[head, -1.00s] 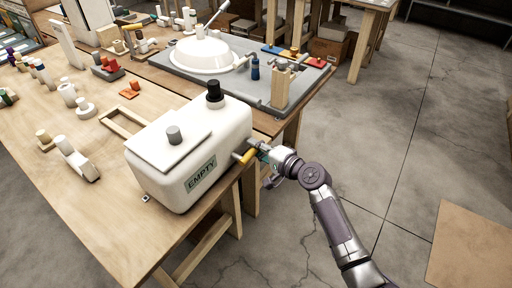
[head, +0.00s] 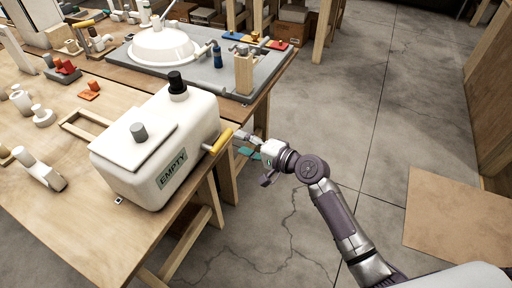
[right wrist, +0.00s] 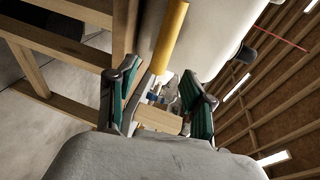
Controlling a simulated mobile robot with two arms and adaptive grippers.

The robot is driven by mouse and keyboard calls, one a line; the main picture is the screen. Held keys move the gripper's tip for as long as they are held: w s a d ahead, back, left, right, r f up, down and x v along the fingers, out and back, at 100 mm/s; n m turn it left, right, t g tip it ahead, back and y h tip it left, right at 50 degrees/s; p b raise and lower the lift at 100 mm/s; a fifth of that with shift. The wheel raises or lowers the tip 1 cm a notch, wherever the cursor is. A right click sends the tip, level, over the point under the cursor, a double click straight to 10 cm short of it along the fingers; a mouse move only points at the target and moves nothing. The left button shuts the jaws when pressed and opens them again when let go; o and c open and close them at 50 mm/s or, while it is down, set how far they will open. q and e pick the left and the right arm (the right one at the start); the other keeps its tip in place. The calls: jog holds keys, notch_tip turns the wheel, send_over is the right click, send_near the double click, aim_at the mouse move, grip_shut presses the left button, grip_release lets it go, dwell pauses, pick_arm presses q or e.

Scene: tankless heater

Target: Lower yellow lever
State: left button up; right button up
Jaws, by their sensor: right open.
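The yellow lever (head: 219,141) sticks out from the side of a white tank marked EMPTY (head: 150,150), on the side facing my right arm. In the right wrist view the yellow lever (right wrist: 170,38) runs up from near the fingers. My right gripper (head: 246,142) is just right of the lever's outer end, at the table's edge. In the right wrist view my right gripper (right wrist: 158,98) is open, its two green-padded fingers spread, with the lever ahead of the gap. Nothing is clearly held. I cannot tell whether a finger touches it. My left gripper is not in view.
A grey sink unit (head: 200,75) with a white basin is behind the tank. Bare concrete floor (head: 350,115) lies right of the bench, with a brown board (head: 458,215) on it.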

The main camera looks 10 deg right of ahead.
jog(key=v, duration=0.4)
jog(key=shift+s+d+r, duration=0.15)
jog(key=shift+s+d, duration=0.15)
jog(key=s+d+f+n+g+h, duration=0.1)
jog(key=s+d+f+h, duration=0.2)
jog(key=f, duration=0.8)
jog(key=s+d+f+n+g+h, duration=0.1)
jog(key=s+d+f+g+h, duration=0.3)
jog(key=f, duration=0.7)
jog(key=s+d+f+n+t, duration=0.15)
jog(key=s+f, duration=0.25)
jog(key=f, duration=0.8)
jog(key=s+d+f+n+g+h, duration=0.1)
jog(key=s+f, duration=0.5)
jog(key=s, duration=0.6)
jog(key=s+d+f+n+g+h, duration=0.1)
jog(key=s+f, duration=0.5)
jog(key=s, duration=0.6)
jog(key=s+d+f+n+g+h, duration=0.2)
jog(key=s+f+n+g, duration=0.3)
jog(key=s, duration=0.7)
jog(key=shift+d+f+n, duration=0.55)
jog(key=shift+d+f, duration=0.05)
jog(key=shift+f, duration=0.2)
